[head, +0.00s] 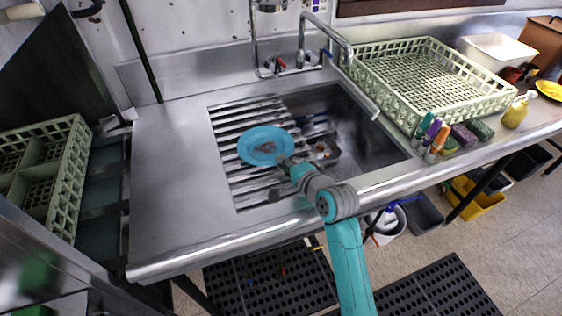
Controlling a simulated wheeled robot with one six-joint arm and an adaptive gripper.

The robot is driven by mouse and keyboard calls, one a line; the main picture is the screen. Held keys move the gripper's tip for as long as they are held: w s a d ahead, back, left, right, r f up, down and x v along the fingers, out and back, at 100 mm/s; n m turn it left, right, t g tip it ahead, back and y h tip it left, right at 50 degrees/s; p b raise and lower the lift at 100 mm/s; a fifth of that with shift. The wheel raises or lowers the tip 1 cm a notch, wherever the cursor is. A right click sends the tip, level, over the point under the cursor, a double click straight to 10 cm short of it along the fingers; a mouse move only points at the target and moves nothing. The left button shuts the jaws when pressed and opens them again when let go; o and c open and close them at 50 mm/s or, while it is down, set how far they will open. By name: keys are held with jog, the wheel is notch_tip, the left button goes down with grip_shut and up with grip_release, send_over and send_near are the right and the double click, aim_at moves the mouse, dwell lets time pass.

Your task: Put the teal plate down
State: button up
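The teal plate (252,135) is over the slatted rack (222,125) that covers the left part of the sink. It lies roughly flat, with a greyish patch near its middle. My gripper (283,160) is at the plate's near right rim and appears shut on it. The fingers are small and partly merge with the plate, so their exact grip is hard to see. I cannot tell how far the plate is above the slats.
The open sink basin (375,140) is right of the rack, with a faucet (301,50) behind. A pale green dish crate (440,75) and several bottles and sponges stand at right. The steel counter (165,180) at left is clear. Another crate (72,170) is far left.

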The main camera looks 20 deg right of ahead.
jog(key=v, duration=1)
